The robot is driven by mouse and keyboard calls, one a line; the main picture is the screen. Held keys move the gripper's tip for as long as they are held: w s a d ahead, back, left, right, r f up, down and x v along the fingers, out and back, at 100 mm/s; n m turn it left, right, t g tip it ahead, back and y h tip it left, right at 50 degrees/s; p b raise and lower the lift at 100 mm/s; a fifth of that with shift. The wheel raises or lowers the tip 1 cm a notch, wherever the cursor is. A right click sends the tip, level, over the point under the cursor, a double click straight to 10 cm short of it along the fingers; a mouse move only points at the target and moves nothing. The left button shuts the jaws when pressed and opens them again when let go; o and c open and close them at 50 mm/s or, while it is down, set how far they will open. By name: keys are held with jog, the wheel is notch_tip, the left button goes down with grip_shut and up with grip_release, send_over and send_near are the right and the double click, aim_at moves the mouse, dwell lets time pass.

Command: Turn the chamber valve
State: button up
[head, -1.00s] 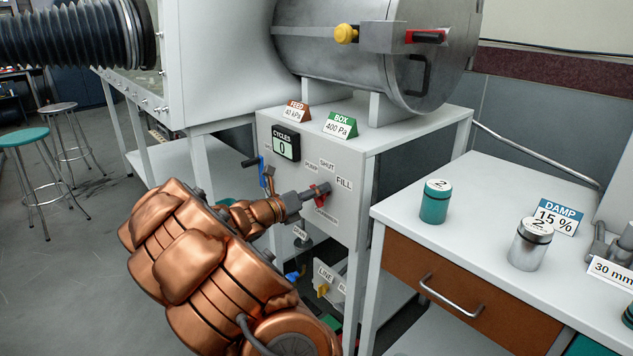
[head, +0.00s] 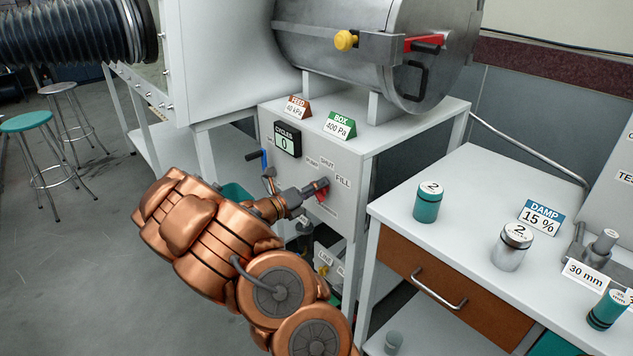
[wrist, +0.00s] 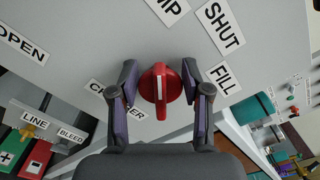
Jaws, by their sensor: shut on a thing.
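The chamber valve has a red handle with a white stripe on its face, and it shows in the wrist view (wrist: 160,88) between my two fingers. In the head view the handle (head: 321,197) is on the white panel, mostly hidden by my gripper (head: 312,190). My fingers are shut on the handle from both sides. In the wrist view the stripe runs nearly up and down. The SHUT label (wrist: 220,25) and FILL label (wrist: 220,77) are to the right of the handle. The partly covered CHAMBER label (wrist: 112,97) is to the left.
A blue-handled lever (head: 265,163) is left of the valve. A bench (head: 470,205) with teal and silver jars stands close at right. A steel cylinder (head: 350,70) sits above.

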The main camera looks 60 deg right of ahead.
jog(key=o, duration=1.1)
jog(key=shift+o, duration=0.2)
jog(key=shift+a, duration=0.1)
jog(key=v, duration=1.1)
jog(key=shift+w+a, duration=0.2)
jog(key=shift+a, duration=0.2)
